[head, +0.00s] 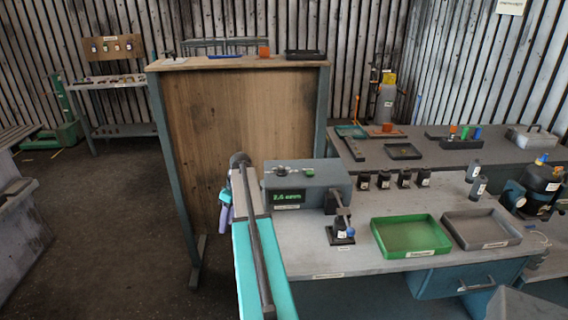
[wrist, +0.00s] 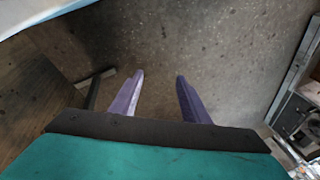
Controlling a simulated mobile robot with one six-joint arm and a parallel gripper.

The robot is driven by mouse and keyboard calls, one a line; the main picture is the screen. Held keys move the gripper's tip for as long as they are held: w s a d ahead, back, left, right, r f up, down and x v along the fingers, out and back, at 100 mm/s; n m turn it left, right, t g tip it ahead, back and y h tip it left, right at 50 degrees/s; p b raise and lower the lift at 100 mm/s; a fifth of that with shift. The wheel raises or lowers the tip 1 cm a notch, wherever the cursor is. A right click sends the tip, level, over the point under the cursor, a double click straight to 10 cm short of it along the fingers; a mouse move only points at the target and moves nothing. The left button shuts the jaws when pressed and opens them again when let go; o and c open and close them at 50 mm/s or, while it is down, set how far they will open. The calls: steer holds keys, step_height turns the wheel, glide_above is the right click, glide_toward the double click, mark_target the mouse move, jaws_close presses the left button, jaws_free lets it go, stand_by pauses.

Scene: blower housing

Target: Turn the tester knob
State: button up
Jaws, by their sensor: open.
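The tester (head: 308,184) is a grey box on the near workbench, with a green-lit display on its front that seems to read 2.6 mm/s. Small fittings (head: 282,170) sit on its top, one of them green; which one is the knob is too small to tell. My gripper (head: 225,205) hangs to the left of the tester, beyond the bench's left end and apart from the box. In the wrist view its two purple fingers (wrist: 159,76) are spread and empty, over bare floor. The tester is not recognisable in the wrist view.
Several dark bottles (head: 384,180), a green tray (head: 411,237) and a grey tray (head: 482,229) share the bench. A tall wooden panel (head: 240,130) stands behind my gripper. Floor at left is clear.

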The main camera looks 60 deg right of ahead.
steer(key=t+p, duration=0.2)
glide_toward(282, 167)
steer(key=w+a+f, duration=0.7)
steer(key=a, duration=0.3)
steer(key=s+d+r+h, duration=0.2)
steer(key=s+d+r, duration=0.6)
steer(key=s+r, duration=0.2)
step_height(282, 167, up, 2)
steer(key=shift+d+r+n+t+p, duration=0.2)
steer(key=shift+d+n+t+p, duration=0.1)
steer(key=shift+d+n, duration=0.1)
steer(key=shift+f, duration=0.1)
steer(key=shift+p+x, duration=2.55)
steer(key=shift+x, duration=4.3)
steer(key=shift+w+a, duration=0.1)
steer(key=c, duration=1)
